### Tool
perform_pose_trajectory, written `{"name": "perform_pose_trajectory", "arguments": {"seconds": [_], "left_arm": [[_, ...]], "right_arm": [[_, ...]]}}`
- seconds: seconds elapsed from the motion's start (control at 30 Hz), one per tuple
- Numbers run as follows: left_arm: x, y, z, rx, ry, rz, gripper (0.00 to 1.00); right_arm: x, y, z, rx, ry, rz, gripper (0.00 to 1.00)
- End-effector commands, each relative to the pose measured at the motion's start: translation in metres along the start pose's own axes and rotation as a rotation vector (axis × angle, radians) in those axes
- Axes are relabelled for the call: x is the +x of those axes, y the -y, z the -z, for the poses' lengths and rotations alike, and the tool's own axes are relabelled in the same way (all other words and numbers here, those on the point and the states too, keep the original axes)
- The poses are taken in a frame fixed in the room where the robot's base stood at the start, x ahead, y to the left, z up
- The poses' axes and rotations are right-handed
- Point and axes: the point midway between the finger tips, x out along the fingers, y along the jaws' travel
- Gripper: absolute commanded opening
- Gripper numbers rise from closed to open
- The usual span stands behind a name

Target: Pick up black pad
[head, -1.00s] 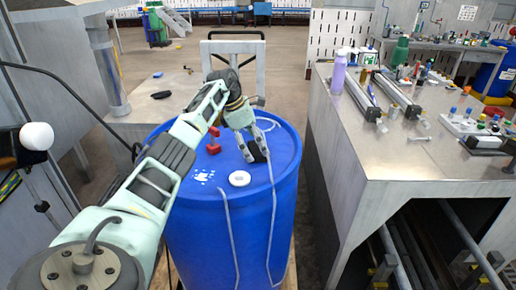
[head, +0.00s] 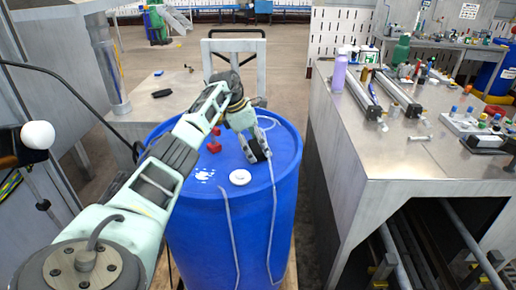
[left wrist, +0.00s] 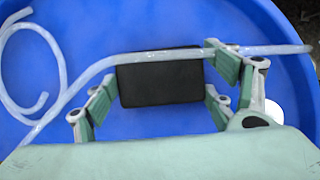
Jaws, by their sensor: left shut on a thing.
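The black pad (head: 257,150) is on top of the blue drum (head: 190,170), toward its far right part. My left gripper (head: 259,157) reaches down to it and is shut on the pad, with fingers on opposite sides. In the left wrist view the dark rectangular pad (left wrist: 158,82) lies between the fingers of my left gripper (left wrist: 160,88). I cannot tell whether the pad still touches the drum top. My right gripper is not in view.
A pale hose (left wrist: 110,62) runs along the pad's far edge in the wrist view. A white round cap (head: 240,177) and a red fitting (head: 214,147) are on the drum. A metal workbench (head: 400,165) with tubes and bottles stands to the right.

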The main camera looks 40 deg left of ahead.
Motion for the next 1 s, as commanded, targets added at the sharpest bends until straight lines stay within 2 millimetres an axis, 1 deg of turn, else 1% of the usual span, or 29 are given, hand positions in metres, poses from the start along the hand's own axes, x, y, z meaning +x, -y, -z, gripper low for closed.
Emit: {"name": "perform_pose_trajectory", "arguments": {"seconds": [0.13,0.23,0.37,0.4,0.47,0.7,0.83,1.0], "left_arm": [[-0.004,-0.001,-0.002,0.001,0.001,-0.001,0.6],[-0.012,-0.001,-0.005,0.0,0.002,-0.003,0.6],[-0.03,-0.001,-0.013,0.001,0.003,-0.004,0.6],[-0.037,-0.001,-0.015,0.001,0.004,-0.005,0.6],[-0.038,0.006,-0.029,0.008,0.003,-0.002,0.6],[-0.051,0.036,-0.081,0.006,0.002,-0.002,0.6],[-0.057,0.048,-0.103,0.004,0.002,-0.001,0.6],[-0.062,0.059,-0.122,0.001,0.001,0.0,0.6]], "right_arm": [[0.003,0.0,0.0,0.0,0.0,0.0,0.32],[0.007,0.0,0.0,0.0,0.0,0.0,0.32],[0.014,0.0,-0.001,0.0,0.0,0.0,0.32],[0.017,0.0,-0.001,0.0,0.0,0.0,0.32],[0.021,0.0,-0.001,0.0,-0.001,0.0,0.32],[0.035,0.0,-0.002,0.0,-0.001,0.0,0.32],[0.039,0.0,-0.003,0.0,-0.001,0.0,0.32],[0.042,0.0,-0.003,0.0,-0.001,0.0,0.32]]}}
